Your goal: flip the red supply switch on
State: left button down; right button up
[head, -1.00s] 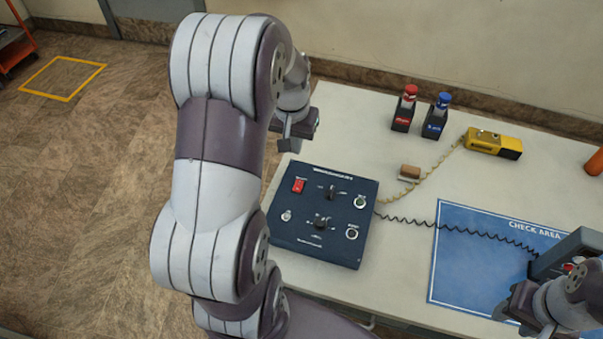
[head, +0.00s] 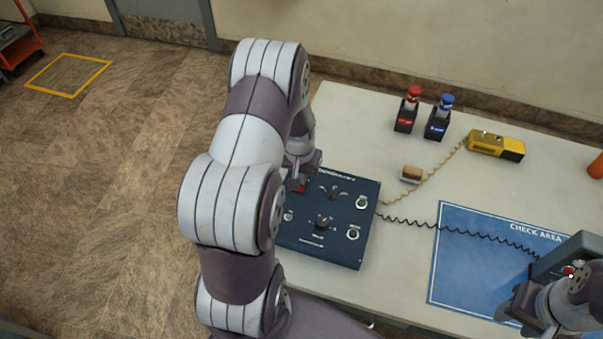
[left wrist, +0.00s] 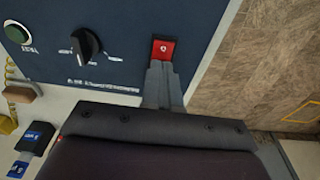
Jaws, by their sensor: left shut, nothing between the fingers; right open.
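The dark blue control panel (head: 318,258) lies on the white table. Its red supply switch (left wrist: 163,49) shows clearly in the left wrist view, right at my fingertips; in the head view it is mostly hidden by my left gripper (head: 297,184). My left gripper (left wrist: 161,66) is shut and empty, with its tips against or just over the near edge of the switch; I cannot tell whether they touch. My right gripper (head: 525,308) is at the lower right of the head view, open, beside a dark grey device (head: 570,258).
A black knob (left wrist: 87,44) and a green button (left wrist: 17,32) sit on the panel. A blue check-area mat (head: 470,255) lies right of the panel.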

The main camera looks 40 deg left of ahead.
pick_arm(q)
jog(key=shift+f, duration=0.2)
dwell(0.3)
jog(key=shift+s+d, duration=0.15)
jog(key=shift+s+d+r+p, duration=0.15)
jog(key=shift+s+p, duration=0.2)
jog(key=shift+s, duration=0.25)
jog(key=shift+w+r, duration=0.1)
